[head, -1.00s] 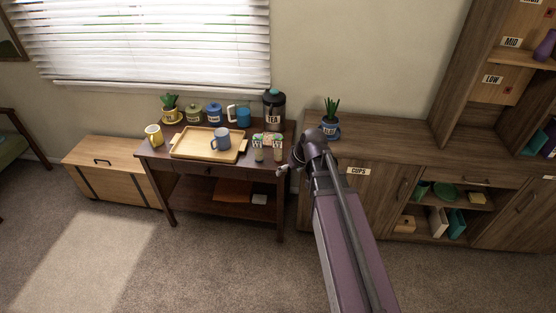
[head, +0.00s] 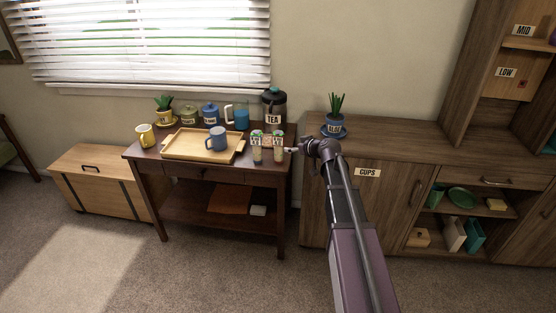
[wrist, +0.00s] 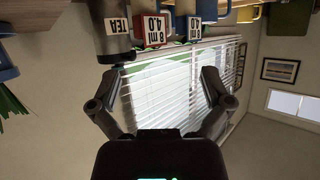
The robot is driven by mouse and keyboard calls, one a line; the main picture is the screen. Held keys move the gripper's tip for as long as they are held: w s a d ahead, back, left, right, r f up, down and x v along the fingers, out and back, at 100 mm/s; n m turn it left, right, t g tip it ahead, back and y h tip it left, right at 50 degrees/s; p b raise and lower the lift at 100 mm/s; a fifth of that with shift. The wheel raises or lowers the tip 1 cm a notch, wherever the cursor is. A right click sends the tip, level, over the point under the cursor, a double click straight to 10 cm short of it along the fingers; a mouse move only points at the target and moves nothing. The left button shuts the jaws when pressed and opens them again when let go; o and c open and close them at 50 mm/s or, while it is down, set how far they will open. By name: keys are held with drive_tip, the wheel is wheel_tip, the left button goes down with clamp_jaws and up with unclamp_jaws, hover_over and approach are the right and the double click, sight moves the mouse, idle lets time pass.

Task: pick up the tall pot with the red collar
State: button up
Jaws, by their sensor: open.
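Small tall pots with white labels stand at the front right of the dark side table, a left one (head: 257,152) and a right one (head: 278,152). In the head view their collars are too small to tell apart. The upside-down wrist view shows a white label with red around it (wrist: 152,30) and another label with blue edges (wrist: 195,27); I take the red one for the red-collared pot. My gripper (head: 291,150) is just right of the pots. In the wrist view my gripper (wrist: 162,76) has its fingers wide apart with nothing between them.
A dark tea canister (head: 274,106) stands behind the pots; a blue mug (head: 237,117) is left of it. A wooden tray (head: 182,146) holds a blue-grey mug (head: 216,139). A potted plant (head: 335,121) stands on the cabinet right of the table. The table's front right edge is near my gripper.

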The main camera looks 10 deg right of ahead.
sight(282, 144)
drive_tip(key=shift+w+d+f+t+b, duration=0.35)
drive_tip(key=shift+w+d+t+b, duration=0.15)
drive_tip(key=shift+w+d, duration=0.25)
drive_tip(key=shift+w+a, duration=0.1)
drive_tip(key=shift+b+x, duration=1.6)
drive_tip(key=shift+x, duration=2.7)
drive_tip(key=shift+f, duration=0.1)
drive_tip(key=shift+f+b+x, duration=0.15)
drive_tip(key=shift+b+x, duration=0.4)
drive_tip(key=shift+x, duration=0.4)
drive_tip(key=shift+f+b+x, duration=0.2)
drive_tip(key=shift+b+x, duration=0.3)
drive_tip(key=shift+x, duration=0.4)
drive_tip(key=shift+w+a+f, duration=0.2)
drive_tip(key=shift+w, duration=0.3)
